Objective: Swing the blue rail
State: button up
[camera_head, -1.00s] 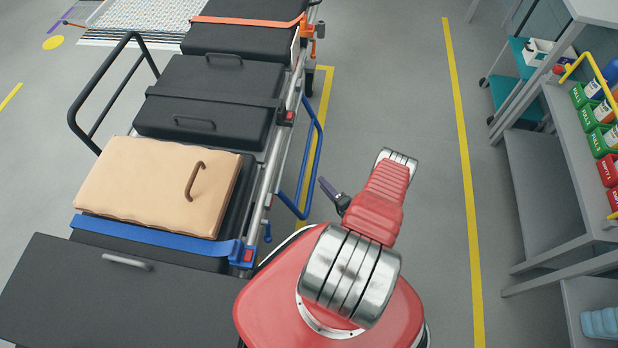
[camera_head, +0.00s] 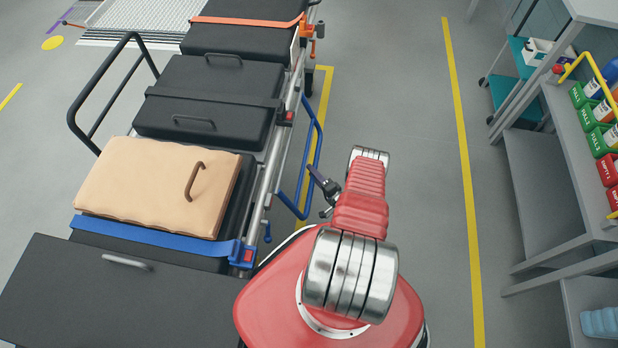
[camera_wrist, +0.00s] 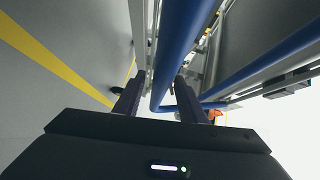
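The blue rail (camera_head: 319,142) is a bent tube that juts from the right side of the stretcher. My gripper (camera_head: 312,171) is at the rail's outer side, its dark fingers overlapping the rail in the head view. In the wrist view, the blue rail (camera_wrist: 186,38) runs down between the two fingers of my gripper (camera_wrist: 160,78). The fingers are apart, with a visible gap between the left finger and the tube. I cannot tell whether the right finger touches it.
The stretcher carries dark pads, a tan case (camera_head: 150,188) and a blue strap (camera_head: 150,234). A grey workbench with coloured bins (camera_head: 592,115) stands at the right. The floor between the stretcher and the yellow line (camera_head: 462,150) is clear apart from my arm.

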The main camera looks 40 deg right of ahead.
grip_shut()
dwell(0.3)
